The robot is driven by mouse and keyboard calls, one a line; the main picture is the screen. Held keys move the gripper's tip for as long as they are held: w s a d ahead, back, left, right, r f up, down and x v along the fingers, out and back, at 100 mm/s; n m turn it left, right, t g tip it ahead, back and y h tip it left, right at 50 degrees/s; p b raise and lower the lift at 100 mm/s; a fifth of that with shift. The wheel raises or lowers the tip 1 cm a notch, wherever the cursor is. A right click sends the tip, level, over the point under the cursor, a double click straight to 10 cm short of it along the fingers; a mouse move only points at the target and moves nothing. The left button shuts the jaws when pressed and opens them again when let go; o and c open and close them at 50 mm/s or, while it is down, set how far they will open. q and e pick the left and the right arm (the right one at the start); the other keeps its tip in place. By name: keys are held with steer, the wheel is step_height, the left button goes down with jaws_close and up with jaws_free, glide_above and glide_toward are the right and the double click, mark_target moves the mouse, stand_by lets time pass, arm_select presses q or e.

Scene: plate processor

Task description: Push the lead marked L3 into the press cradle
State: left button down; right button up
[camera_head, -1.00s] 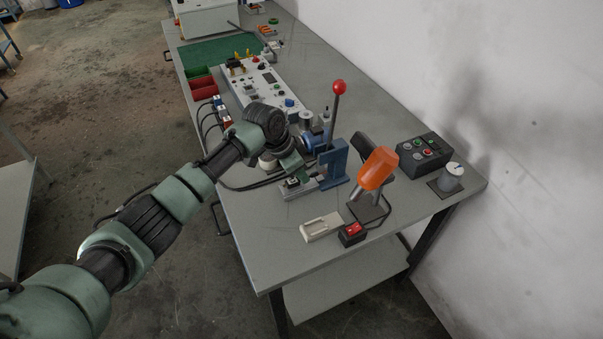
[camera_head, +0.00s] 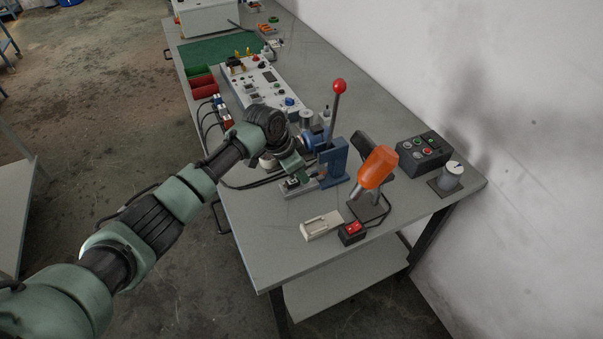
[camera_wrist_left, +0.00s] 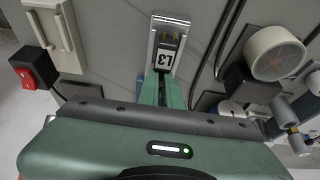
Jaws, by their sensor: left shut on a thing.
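My left gripper (camera_head: 292,174) reaches down over the front end of the press cradle (camera_head: 312,187), a grey base at the foot of a blue lever press (camera_head: 333,163). In the left wrist view my green fingers (camera_wrist_left: 162,88) are shut on the lead marked L3 (camera_wrist_left: 166,58), a dark plug with a white label. The plug's front points into the metal cradle (camera_wrist_left: 178,21), whose walls stand around it. I cannot tell whether it is fully seated. In the head view the gripper mostly hides the lead. My right gripper is not in view.
The press lever has a red knob (camera_head: 339,86). Cables and plugs (camera_head: 222,110) lie at left. The table's front corner is clear.

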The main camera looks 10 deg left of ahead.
arm_select(q)
steer(key=c, duration=1.5)
jaws_free()
